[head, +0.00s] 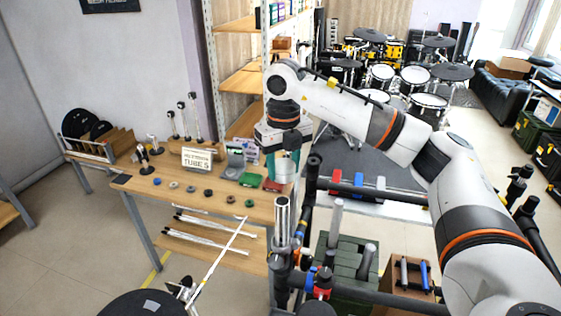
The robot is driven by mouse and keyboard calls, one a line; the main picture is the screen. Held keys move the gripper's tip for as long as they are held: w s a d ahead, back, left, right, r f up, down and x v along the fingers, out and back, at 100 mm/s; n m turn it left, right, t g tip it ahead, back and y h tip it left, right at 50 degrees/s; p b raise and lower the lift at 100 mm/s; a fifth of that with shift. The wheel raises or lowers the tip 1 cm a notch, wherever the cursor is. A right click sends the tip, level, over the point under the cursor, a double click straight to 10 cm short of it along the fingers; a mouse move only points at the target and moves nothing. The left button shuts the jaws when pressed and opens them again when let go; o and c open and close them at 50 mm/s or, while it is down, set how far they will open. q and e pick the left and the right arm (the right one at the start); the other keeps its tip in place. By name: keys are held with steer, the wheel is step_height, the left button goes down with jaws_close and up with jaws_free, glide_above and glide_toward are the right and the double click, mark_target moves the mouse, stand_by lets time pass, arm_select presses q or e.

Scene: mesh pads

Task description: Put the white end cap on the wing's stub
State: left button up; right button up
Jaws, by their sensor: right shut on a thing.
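My right arm reaches in from the right, and its right gripper (284,150) points down over the right end of the wooden bench. It is shut on a white cylindrical piece (285,170), which looks like the white end cap. The fingers are small and partly hidden by the gripper's body. A black tube frame (345,189) stands in front, with a bright metal upright stub (282,214) below the held piece in the picture. Other grey stubs (336,218) stand to its right. I cannot tell which one is the wing's stub. My left gripper is not in view.
A long white rod (220,258) slants across in front. A dark green crate (343,262) stands below the frame. A shelf rises behind the arm.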

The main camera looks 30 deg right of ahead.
mark_target(282, 200)
steer(key=shift+s, duration=0.1)
steer(key=f, duration=0.1)
steer(key=w+f+b, duration=0.1)
steer(key=shift+w+f+b, duration=0.1)
steer(key=shift+f+b, duration=0.5)
steer(key=shift+s+f, duration=0.25)
steer(key=shift+f, duration=0.1)
steer(key=shift+f+b, duration=0.8)
steer(key=shift+w+f, duration=0.1)
steer(key=shift+f, duration=0.3)
step_height(282, 200, down, 2)
steer(key=shift+f+b, duration=0.1)
steer(key=shift+b, duration=0.95)
steer(key=shift+f+b, duration=0.6)
steer(key=shift+f, duration=0.25)
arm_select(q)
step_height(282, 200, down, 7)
